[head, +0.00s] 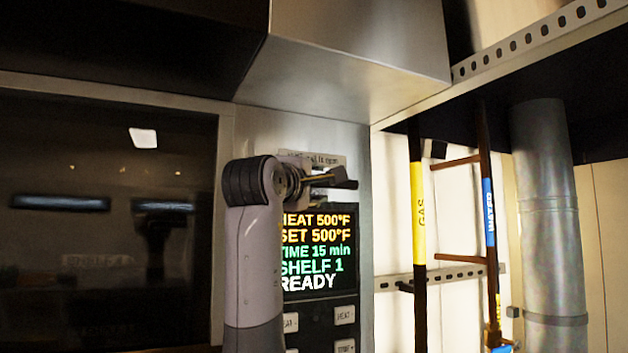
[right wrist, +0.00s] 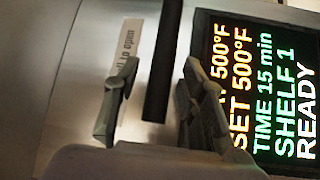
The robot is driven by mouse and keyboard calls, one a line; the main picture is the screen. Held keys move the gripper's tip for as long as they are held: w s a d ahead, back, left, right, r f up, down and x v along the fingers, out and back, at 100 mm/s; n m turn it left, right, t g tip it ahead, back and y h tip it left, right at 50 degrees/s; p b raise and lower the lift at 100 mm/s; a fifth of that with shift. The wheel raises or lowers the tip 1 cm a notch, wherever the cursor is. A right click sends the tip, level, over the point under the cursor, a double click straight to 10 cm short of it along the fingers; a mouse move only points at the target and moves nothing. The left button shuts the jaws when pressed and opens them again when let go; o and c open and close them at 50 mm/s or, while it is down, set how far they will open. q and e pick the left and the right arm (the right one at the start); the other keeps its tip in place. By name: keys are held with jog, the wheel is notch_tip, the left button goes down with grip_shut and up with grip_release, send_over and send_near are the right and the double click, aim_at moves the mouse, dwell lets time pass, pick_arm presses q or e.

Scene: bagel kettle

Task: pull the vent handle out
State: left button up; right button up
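The vent handle (right wrist: 163,60) is a dark bar standing out from the steel panel, beside a label reading "…ll to open" (right wrist: 122,60). In the right wrist view it runs between the two fingers of my right gripper (right wrist: 158,100), with a gap visible on the left side. The fingers are apart and do not appear closed on it. In the head view my right gripper (head: 322,179) is at the panel just above the display, and my own arm and fingers cover most of the handle there. My left gripper is in neither view.
The lit display (head: 318,252) sits right below the gripper, with buttons (head: 345,315) under it. A dark oven window (head: 100,220) is at left. A steel hood (head: 350,75) overhangs above. Gas (head: 418,210) and water (head: 488,210) pipes and a grey duct (head: 550,210) stand at right.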

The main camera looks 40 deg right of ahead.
grip_shut()
dwell(0.3)
dwell(0.5)
